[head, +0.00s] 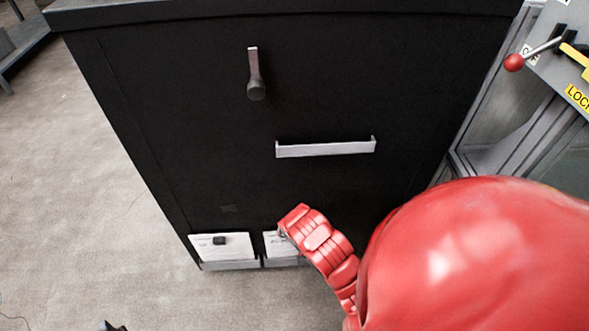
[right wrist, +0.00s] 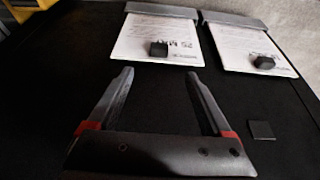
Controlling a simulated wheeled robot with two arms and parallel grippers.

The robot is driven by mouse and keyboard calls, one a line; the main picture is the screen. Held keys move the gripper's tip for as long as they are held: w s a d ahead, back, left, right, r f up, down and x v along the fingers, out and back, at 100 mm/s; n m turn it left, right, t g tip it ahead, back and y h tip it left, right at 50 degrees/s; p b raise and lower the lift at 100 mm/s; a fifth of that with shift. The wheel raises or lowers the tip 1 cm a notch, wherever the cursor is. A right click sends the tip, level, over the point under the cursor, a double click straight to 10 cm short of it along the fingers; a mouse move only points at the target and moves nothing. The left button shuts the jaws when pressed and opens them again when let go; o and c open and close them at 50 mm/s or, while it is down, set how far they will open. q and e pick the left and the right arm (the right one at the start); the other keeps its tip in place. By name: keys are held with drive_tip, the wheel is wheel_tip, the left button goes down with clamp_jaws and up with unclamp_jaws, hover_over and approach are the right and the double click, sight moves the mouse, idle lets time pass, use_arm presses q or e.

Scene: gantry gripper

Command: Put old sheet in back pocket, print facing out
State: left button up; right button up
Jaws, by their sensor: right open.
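Two white printed sheets stand in grey pockets low on a black cabinet. The left sheet (head: 207,246) shows a black block on it; it is the right one (right wrist: 250,45) in the right wrist view. The other sheet (head: 271,243) is partly behind my right gripper (head: 284,232). In the right wrist view this sheet (right wrist: 150,35) has large upside-down print, partly legible as "25 MAY", and a black block (right wrist: 158,49) near its free edge. My right gripper (right wrist: 159,75) is open and empty, its fingertips near that edge. My left gripper is not in view. Which pocket is the back one, I cannot tell.
The cabinet front (head: 180,130) carries a grey lever (head: 254,75) and an empty-looking metal ledge (head: 325,149). A small dark square (right wrist: 262,130) sits above the left pocket. A machine with a red-knobbed lever (head: 514,63) stands at right. Open floor (head: 80,200) lies at left.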

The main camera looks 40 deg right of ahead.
drive_tip(key=v, duration=0.4)
drive_tip(key=shift+p, duration=0.35)
drive_tip(key=shift+s, duration=0.1)
